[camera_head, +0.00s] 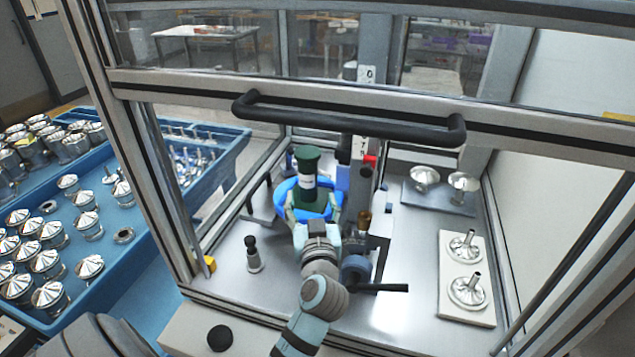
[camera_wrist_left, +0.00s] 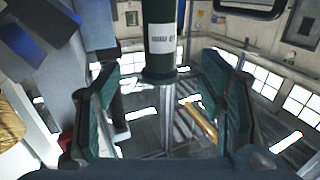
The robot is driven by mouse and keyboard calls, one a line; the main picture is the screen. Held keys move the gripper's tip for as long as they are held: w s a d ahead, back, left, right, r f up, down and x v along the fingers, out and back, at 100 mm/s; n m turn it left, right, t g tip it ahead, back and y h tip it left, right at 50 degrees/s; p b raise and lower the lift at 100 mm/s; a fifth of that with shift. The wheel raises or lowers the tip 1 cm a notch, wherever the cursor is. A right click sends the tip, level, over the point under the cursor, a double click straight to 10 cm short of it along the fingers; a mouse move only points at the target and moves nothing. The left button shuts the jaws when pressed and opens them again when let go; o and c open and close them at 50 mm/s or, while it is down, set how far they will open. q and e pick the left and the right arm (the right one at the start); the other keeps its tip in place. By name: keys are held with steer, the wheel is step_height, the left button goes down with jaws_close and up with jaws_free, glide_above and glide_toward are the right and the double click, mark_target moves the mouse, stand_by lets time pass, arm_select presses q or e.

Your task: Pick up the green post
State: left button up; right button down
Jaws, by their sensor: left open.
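The green post (camera_head: 307,188) stands upright in the glazed work cell, with a flared top and a white label on its side. It also shows in the left wrist view (camera_wrist_left: 160,62) at the top middle, between the fingers. My left gripper (camera_head: 314,208) is open, with one finger on either side of the post's lower part. In the left wrist view the open fingers (camera_wrist_left: 168,85) show a gap on both sides of the post. The post's foot is hidden behind the gripper in the head view. My right gripper is not in view.
A blue round base (camera_head: 284,187) shows around the post. A fixture with a black lever (camera_head: 380,287) stands close right of my gripper; a small dark peg (camera_head: 252,256) stands left. A horizontal handle (camera_head: 350,118) crosses above. Metal parts sit on a white plate (camera_head: 450,305) at right.

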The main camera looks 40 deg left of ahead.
mark_target(308, 178)
arm_select(q)
steer(key=p+x, duration=0.2)
steer(key=x, duration=0.9)
steer(key=shift+w+a+r, duration=0.1)
steer(key=shift+w, duration=0.05)
steer(key=shift+w+a, duration=0.2)
jaws_close()
